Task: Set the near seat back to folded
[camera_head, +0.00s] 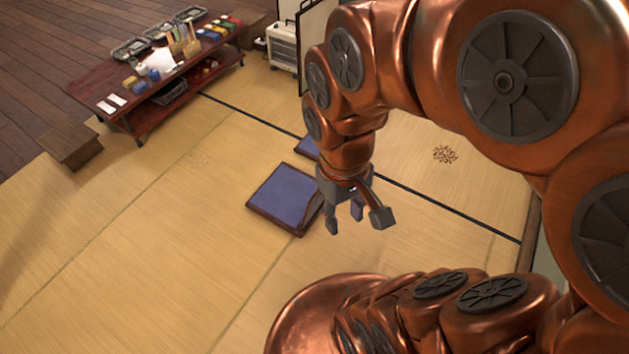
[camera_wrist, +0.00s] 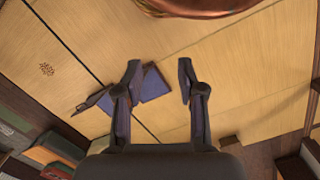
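A low floor seat with a blue cushion (camera_head: 283,193) and a dark frame lies on the tatami, left of my gripper (camera_head: 356,222). A smaller blue patch (camera_head: 306,146) shows behind it, partly hidden by my arm; I cannot tell whether it is the seat's back or another seat. My gripper is open and empty, its fingers spread above the mat. In the wrist view a blue pad (camera_wrist: 154,84) shows between the fingers, farther away and partly covered by the left finger. A dark thin piece (camera_wrist: 90,102) lies left of it. The seat back's angle is unclear.
A low red-brown table (camera_head: 150,95) with trays, bottles and small boxes stands at the upper left. A wooden block (camera_head: 70,146) is beside it. A white heater (camera_head: 284,45) stands at the back. Open tatami lies in front and left.

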